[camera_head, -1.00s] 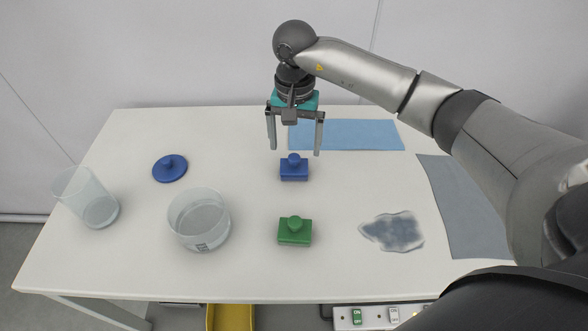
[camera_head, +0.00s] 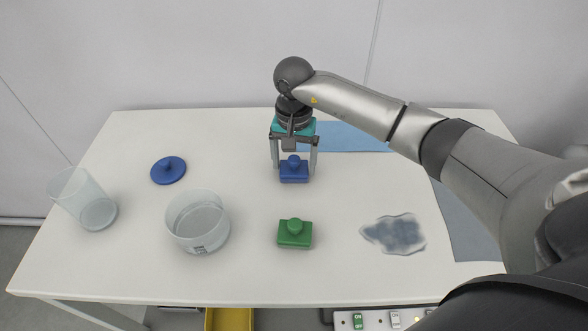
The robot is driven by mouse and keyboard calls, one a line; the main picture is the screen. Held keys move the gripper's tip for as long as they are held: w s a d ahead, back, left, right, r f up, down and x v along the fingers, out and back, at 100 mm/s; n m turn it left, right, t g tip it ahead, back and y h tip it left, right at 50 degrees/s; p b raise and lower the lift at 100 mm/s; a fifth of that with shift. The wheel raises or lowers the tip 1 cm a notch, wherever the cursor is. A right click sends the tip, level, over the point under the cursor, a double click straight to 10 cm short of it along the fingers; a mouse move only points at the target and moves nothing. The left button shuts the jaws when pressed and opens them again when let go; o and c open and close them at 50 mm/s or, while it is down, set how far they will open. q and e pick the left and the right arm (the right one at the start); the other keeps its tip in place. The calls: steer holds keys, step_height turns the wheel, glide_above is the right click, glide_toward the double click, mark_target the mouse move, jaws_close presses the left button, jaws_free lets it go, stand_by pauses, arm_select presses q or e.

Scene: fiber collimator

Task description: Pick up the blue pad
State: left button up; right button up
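The blue pad (camera_head: 294,174) is a rectangular block with a round knob on top. My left gripper is not in view.
A green pad (camera_head: 294,235) stands in front. A round blue lid (camera_head: 168,170), a glass dish (camera_head: 197,224) and a tilted-looking clear beaker (camera_head: 84,200) are at left. A blue-grey stain (camera_head: 393,234), blue cloth (camera_head: 352,137) and grey cloth (camera_head: 462,222) are at right.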

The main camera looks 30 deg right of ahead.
mark_target(294, 158)
steer(key=c, duration=0.5)
steer(key=shift+c, duration=1.2)
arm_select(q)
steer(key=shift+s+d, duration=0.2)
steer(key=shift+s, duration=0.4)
arm_select(e)
steer(key=shift+c, duration=0.4)
steer(key=shift+r, duration=0.2)
arm_select(q)
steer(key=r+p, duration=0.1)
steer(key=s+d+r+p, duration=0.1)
steer(key=p, duration=0.1)
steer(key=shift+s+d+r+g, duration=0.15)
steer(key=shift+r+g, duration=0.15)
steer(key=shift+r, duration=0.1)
arm_select(e)
step_height(294, 158, up, 20)
steer(key=shift+f, duration=0.15)
